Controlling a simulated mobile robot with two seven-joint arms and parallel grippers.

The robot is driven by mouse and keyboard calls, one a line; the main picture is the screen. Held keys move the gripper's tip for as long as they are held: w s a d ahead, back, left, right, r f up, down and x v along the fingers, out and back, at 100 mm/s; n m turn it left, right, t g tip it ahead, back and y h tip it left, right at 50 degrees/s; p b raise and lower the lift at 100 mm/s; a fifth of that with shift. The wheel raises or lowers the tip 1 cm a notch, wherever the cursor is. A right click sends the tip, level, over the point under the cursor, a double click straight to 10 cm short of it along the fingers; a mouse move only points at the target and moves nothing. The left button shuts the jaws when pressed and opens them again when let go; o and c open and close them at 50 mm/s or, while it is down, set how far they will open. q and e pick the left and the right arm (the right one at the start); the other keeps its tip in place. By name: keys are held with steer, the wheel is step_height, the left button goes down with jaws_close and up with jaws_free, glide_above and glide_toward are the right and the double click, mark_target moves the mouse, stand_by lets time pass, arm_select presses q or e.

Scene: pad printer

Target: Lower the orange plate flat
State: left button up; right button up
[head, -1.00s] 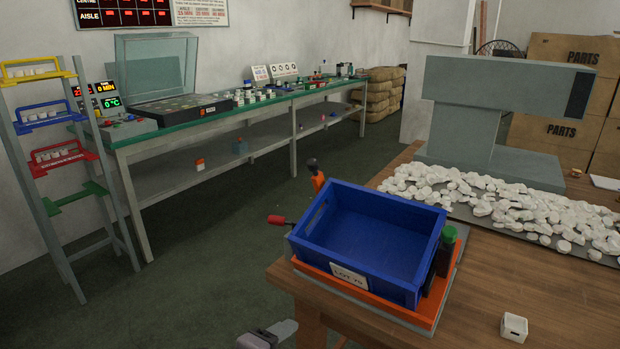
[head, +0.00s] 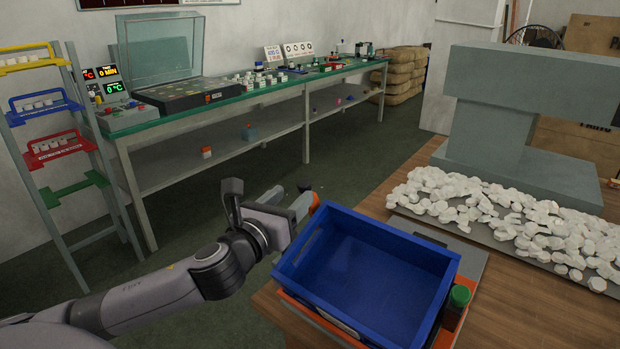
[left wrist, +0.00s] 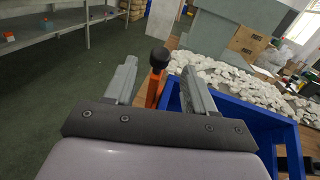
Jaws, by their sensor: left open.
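The orange plate (head: 293,304) shows as a strip under the blue crate (head: 322,272), which hides most of it. I cannot tell exactly how far it is tilted. An orange lever (left wrist: 153,92) with a black knob (left wrist: 160,57) stands at the crate's far left side. My left gripper (head: 303,203) is beside the crate's left corner, and its hand hides most of the lever in the head view. In the left wrist view, the open left gripper (left wrist: 159,68) has the lever between its two fingers, with a gap visible on each side. My right gripper is not in view.
A green-capped bottle (head: 456,305) stands at the crate's right corner. White pieces (head: 500,215) cover a tray before the grey machine (head: 520,120). A long bench (head: 250,95) and a ladder rack (head: 45,150) stand left. Open floor lies between.

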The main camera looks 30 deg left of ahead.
mark_target(300, 189)
arm_select(q)
steer(key=shift+w+a+p, duration=0.15)
steer(key=shift+w+a, duration=0.05)
steer(key=shift+w, duration=1.4)
steer(key=shift+w+a+p, duration=0.15)
steer(key=shift+w+a, duration=0.05)
steer(key=shift+w, duration=1.35)
jaws_close()
